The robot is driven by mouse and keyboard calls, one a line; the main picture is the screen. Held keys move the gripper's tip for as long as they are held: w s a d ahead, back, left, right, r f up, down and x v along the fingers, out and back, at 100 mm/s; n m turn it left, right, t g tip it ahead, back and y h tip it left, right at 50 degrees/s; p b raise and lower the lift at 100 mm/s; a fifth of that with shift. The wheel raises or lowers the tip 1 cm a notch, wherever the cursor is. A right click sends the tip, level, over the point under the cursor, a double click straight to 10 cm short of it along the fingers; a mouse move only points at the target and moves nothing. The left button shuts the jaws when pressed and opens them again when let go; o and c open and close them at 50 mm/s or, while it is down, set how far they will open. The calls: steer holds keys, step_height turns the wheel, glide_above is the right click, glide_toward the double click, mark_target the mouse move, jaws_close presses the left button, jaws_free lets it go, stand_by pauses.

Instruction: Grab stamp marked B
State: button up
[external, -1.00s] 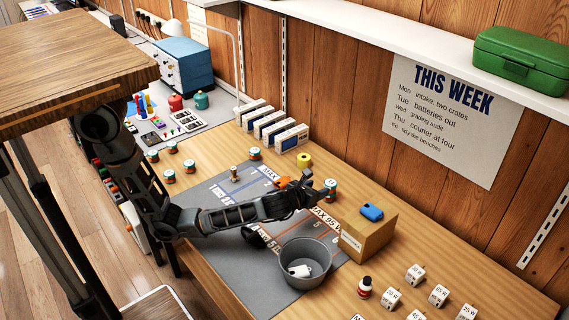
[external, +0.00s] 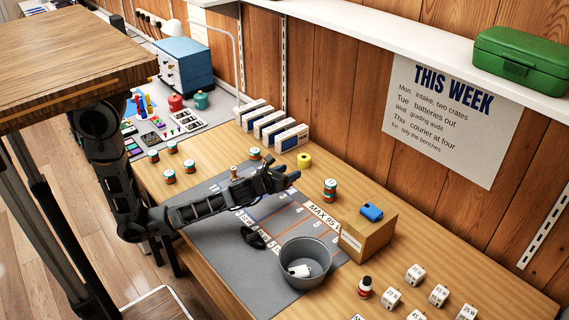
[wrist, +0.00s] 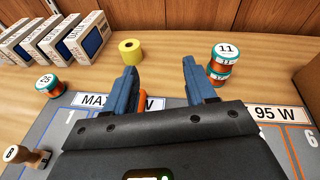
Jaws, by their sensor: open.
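In the external view the stamp (external: 233,173) is on the far-left part of the grey mat, just left of my forearm and wrist. My gripper (external: 288,178) is above the mat, to the right of the stamp. In the wrist view my gripper's two blue fingers (wrist: 160,78) are spread apart with no stamp between them. An orange sliver (wrist: 142,97) shows beside the left finger.
A yellow roll (external: 304,160), boxes (external: 270,125), a grey bucket (external: 305,262) and a cardboard box (external: 368,232) surround the mat (external: 215,240).

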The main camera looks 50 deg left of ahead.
steer(key=s+a+r+m+t+h+p, duration=0.1)
steer(key=s+a+r+m+t+h, duration=0.15)
steer(key=s+a, duration=0.65)
steer(key=s+a+r+m+t+h+p, duration=0.1)
steer(key=s+a+m+h, duration=0.35)
steer(key=a, duration=0.75)
steer(key=n+y, duration=0.1)
steer(key=y, duration=0.1)
glide_toward(234, 174)
steer(key=shift+g, duration=0.25)
steer(key=w+r, duration=0.1)
steer(key=w, duration=0.2)
steer(key=w+r, duration=0.1)
steer(key=shift+w+a+r, duration=0.15)
steer(key=shift+w+r, duration=0.15)
steer(key=shift+w+f, duration=0.15)
steer(key=shift+w, duration=0.05)
steer(key=w+p, duration=0.1)
steer(key=w, duration=0.2)
steer(key=w+d+p, duration=0.1)
steer(key=w, duration=0.3)
steer(key=shift+w+d+p, duration=0.15)
steer(key=shift+d+p, duration=0.05)
steer(key=shift+p, duration=0.2)
steer(key=c, duration=1)
